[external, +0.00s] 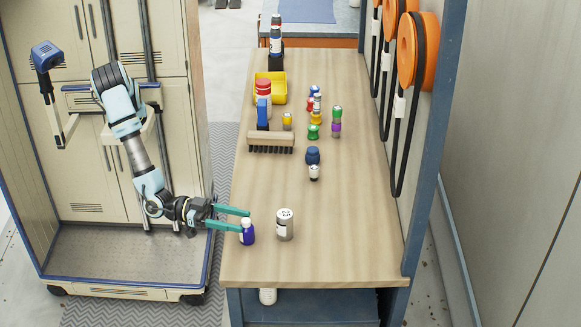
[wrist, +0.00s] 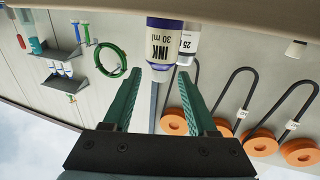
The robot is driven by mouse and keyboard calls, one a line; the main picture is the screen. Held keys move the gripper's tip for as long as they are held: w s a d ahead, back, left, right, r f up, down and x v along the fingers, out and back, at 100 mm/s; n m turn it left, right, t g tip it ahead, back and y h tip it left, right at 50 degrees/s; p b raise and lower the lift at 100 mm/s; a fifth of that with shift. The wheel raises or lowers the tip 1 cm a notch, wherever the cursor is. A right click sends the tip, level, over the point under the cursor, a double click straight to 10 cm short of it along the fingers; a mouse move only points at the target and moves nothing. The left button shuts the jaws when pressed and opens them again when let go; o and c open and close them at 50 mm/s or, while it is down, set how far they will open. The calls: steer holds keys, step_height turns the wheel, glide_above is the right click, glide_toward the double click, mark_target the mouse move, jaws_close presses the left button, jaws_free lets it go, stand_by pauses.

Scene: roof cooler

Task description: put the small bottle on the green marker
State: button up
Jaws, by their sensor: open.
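The small bottle (external: 247,235) is dark blue with a pale top and stands upright near the front left edge of the table. In the wrist view the bottle (wrist: 164,48) has a white label reading INK 30 ml. My gripper (external: 246,220) is open, with its teal fingers at the bottle's upper part. In the wrist view the gripper (wrist: 157,75) has the bottle in line with its finger gap; I cannot tell whether they touch. I cannot make out a green marker for certain; a small green item (external: 314,131) stands farther back among other things.
A grey-white jar (external: 285,224) stands just right of the bottle, and its 25 label shows behind it in the wrist view (wrist: 187,44). A brush (external: 271,139), a yellow bin (external: 280,90) and several small bottles stand farther back. The table's (external: 340,235) front right is clear.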

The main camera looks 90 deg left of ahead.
steer(key=v, duration=0.4)
steer(key=shift+o, duration=0.7)
steer(key=shift+s+a, duration=0.1)
steer(key=shift+s, duration=0.2)
steer(key=shift+o, duration=1.4)
steer(key=shift+s, duration=0.1)
